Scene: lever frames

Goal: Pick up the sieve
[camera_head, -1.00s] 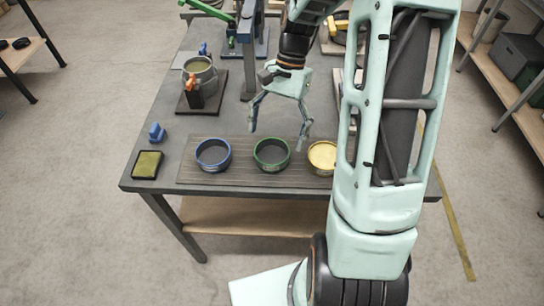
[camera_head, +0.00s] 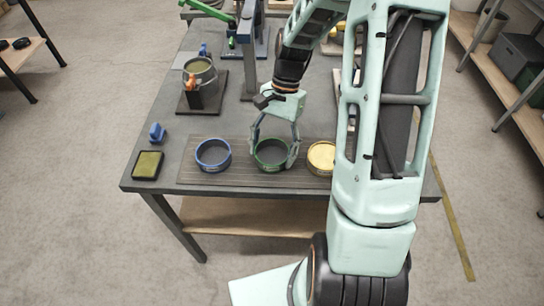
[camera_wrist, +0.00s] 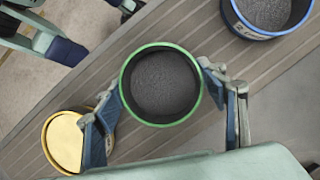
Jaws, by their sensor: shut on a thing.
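Three round, shallow sieve-like pans stand in a row on a slatted board. The middle one, a green-rimmed sieve (camera_head: 271,156) with a dark grey inside, is between the fingers of my gripper (camera_head: 274,154). In the wrist view the green sieve (camera_wrist: 161,84) sits upright, with one finger of my gripper (camera_wrist: 162,92) against each side of its wall. My gripper is shut on it. The sieve appears to rest on the board. A blue-rimmed sieve (camera_head: 213,155) stands to its left, and a yellow one (camera_head: 322,157) to its right.
The slatted board (camera_head: 242,178) lies along the near edge of the grey table (camera_head: 225,110). A blue clip-like object (camera_head: 157,133) and a dark-framed yellow pad (camera_head: 147,165) lie at the left. A pot (camera_head: 199,75) stands behind. A post (camera_head: 248,60) rises behind my gripper.

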